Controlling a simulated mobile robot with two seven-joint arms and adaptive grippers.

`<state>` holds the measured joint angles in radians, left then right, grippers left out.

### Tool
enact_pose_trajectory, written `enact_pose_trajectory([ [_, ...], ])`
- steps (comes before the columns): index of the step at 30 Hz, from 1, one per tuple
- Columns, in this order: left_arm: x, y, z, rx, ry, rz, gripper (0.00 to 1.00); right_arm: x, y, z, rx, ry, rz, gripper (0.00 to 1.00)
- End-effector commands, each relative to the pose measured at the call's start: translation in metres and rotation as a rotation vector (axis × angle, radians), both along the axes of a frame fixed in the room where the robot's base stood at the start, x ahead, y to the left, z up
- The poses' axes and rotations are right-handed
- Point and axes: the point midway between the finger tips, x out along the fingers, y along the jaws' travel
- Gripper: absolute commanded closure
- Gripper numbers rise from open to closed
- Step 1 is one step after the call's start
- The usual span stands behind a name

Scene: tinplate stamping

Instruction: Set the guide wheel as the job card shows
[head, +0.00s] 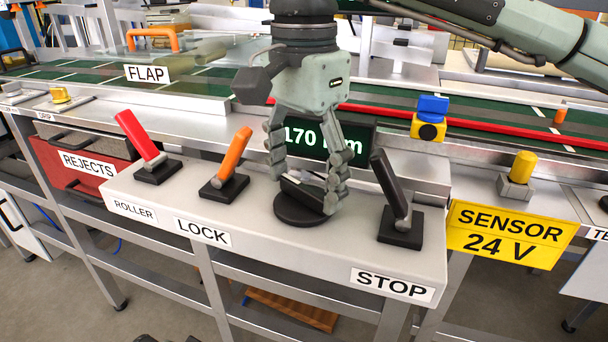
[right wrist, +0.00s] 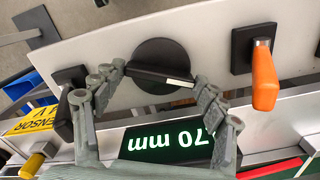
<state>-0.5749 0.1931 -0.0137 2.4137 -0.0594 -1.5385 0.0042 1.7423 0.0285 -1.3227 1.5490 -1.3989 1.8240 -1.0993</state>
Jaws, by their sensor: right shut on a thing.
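The guide wheel is a round black knob (head: 291,212) with a raised black bar across it, set in the sloping grey panel between the orange lever and the black lever. It also shows in the right wrist view (right wrist: 158,50), where the bar carries a white strip. My right gripper (head: 310,190) reaches down from above and is shut on the bar, one finger at each end. A dark display (head: 358,140) behind it shows green-white digits reading 170 mm, partly hidden by my fingers. My left gripper is not in view. I cannot make out a job card.
On the same panel stand a red ROLLER lever (head: 138,137), an orange LOCK lever (head: 236,152) and a black STOP lever (head: 389,182). A yellow SENSOR 24 V sign (head: 508,234) hangs at the right. The green conveyor (head: 185,102) runs behind.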

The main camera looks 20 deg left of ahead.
Motion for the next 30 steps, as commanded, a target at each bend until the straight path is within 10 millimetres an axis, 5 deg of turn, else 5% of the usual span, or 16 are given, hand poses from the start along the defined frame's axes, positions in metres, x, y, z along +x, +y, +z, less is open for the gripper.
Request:
enact_pose_trajectory([
  [13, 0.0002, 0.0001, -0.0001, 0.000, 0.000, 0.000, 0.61, 0.0003, 0.0003, 0.0012, 0.003, -0.001, 0.008, 0.57],
  [14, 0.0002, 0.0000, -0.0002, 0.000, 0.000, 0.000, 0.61, 0.0003, 0.0003, 0.0012, 0.003, -0.001, 0.008, 0.24],
  [18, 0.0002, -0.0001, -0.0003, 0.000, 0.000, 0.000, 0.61, 0.0002, 0.0002, 0.0009, 0.002, -0.001, 0.008, 0.07],
  [30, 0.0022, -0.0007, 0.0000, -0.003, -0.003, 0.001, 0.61, 0.0003, 0.0002, 0.0047, 0.000, -0.001, 0.007, 0.07],
])
